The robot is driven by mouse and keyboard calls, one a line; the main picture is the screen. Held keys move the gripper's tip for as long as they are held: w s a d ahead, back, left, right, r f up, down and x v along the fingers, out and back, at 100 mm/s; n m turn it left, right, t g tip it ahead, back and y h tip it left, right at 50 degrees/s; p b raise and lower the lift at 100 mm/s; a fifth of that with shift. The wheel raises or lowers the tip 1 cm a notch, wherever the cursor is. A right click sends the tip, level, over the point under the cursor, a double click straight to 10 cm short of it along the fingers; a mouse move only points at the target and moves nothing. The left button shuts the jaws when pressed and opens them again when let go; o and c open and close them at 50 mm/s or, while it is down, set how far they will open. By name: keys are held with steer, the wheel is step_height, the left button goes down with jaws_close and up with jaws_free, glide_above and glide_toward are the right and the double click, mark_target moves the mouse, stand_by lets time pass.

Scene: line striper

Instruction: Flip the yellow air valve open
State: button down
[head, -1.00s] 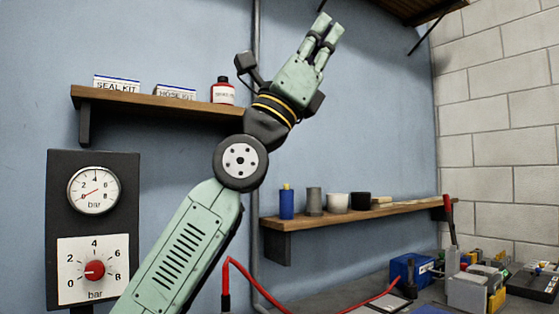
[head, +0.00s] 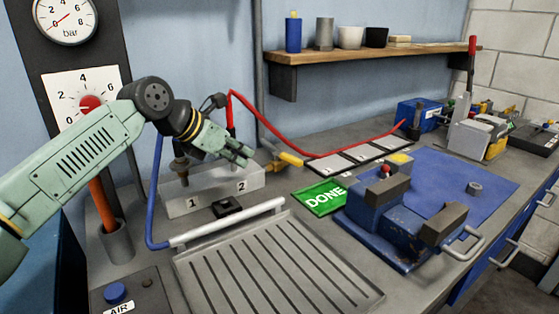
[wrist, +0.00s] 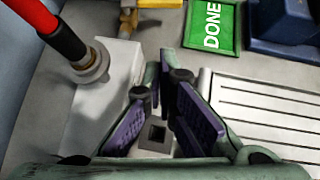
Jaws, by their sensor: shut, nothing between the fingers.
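The yellow air valve lever (head: 290,159) sits at the right end of the grey block (head: 250,180) marked 1 and 2, close to the foot of the red hose. My gripper (head: 248,157) is shut and empty, above the block's right part and just left of the lever in the head view. I cannot tell whether it touches anything. In the wrist view the yellow valve (wrist: 128,20) shows at the top, beyond and left of my fingertips (wrist: 160,72). Part of the valve is cut off by the frame's upper edge there.
The red hose (head: 285,140) arches over the bench behind the lever. A green DONE plate (head: 322,198) lies right of it, then a blue vise (head: 390,220). A slotted tray (head: 270,270) and a small black square piece (head: 228,207) lie in front.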

mark_target(287, 158)
stand_by(0.3)
steer(key=b+x, duration=0.3)
steer(key=x, duration=0.7)
steer(key=shift+d+f, duration=0.1)
steer(key=shift+f, duration=0.1)
steer(key=shift+w+d+r+p, duration=0.15)
steer(key=shift+w+d, duration=0.3)
steer(key=shift+w, duration=0.05)
steer(key=shift+w+d+r+p, duration=0.15)
steer(key=shift+w+d, duration=0.3)
steer(key=shift+w, duration=0.05)
steer(key=shift+w+d+f, duration=0.1)
steer(key=shift+w+d, duration=0.3)
steer(key=shift+w, duration=0.05)
